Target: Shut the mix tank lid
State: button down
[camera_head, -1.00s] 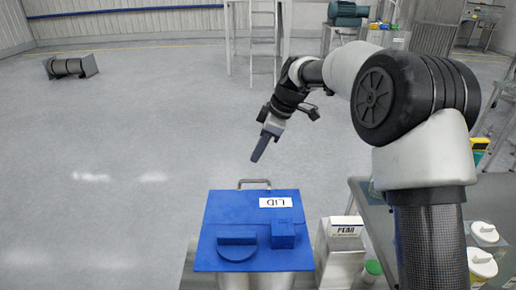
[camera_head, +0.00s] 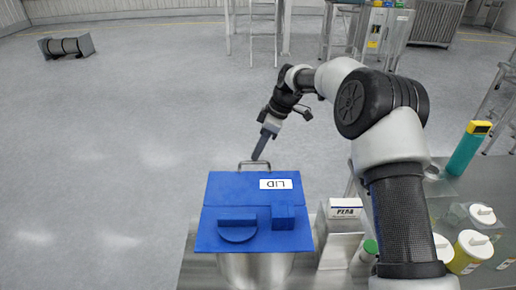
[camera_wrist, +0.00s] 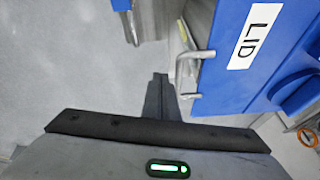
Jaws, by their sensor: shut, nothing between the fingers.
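The blue mix tank lid (camera_head: 226,188), with a white LID label, is the rear panel of the blue tank top and looks about level with the front part. A metal handle (camera_head: 254,166) stands at its far edge. The lid also shows in the wrist view (camera_wrist: 231,90), with the handle (camera_wrist: 186,75) left of the label. My gripper (camera_head: 259,157) is shut and empty, its fingertips just beyond the handle. In the wrist view the fingers (camera_wrist: 160,80) are just left of the handle; I cannot tell whether they touch it. The metal tank (camera_head: 255,267) is below.
The tank top's front part carries a blue half disc (camera_head: 237,234) and a blue block (camera_head: 283,216). A white carton (camera_head: 345,208) and a green-capped bottle (camera_head: 366,252) stand to the right. Several jars (camera_head: 470,250) stand further right.

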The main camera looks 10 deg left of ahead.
jog(key=shift+r, duration=0.1)
dwell(0.3)
jog(key=v, duration=1.6)
jog(key=s+d+r+m+t+h, duration=0.2)
jog(key=s+d+r+m, duration=0.3)
jog(key=s+d+r, duration=0.3)
jog(key=s+d+r+m+t+h, duration=0.1)
jog(key=s+d+r+m+t, duration=0.15)
jog(key=s+d+m, duration=0.5)
jog(key=s+d+f+m, duration=0.2)
jog(key=s+d, duration=0.1)
jog(key=s, duration=0.3)
jog(key=s+d+f+m+t, duration=0.1)
jog(key=s+d+f+m, duration=0.1)
jog(key=s, duration=0.4)
jog(key=s+d+f+m+t+h, duration=0.1)
jog(key=s+d+f+m, duration=0.1)
jog(key=s, duration=0.5)
jog(key=shift+d+f+p, duration=0.3)
jog(key=shift+d+f, duration=0.1)
jog(key=shift+d, duration=0.4)
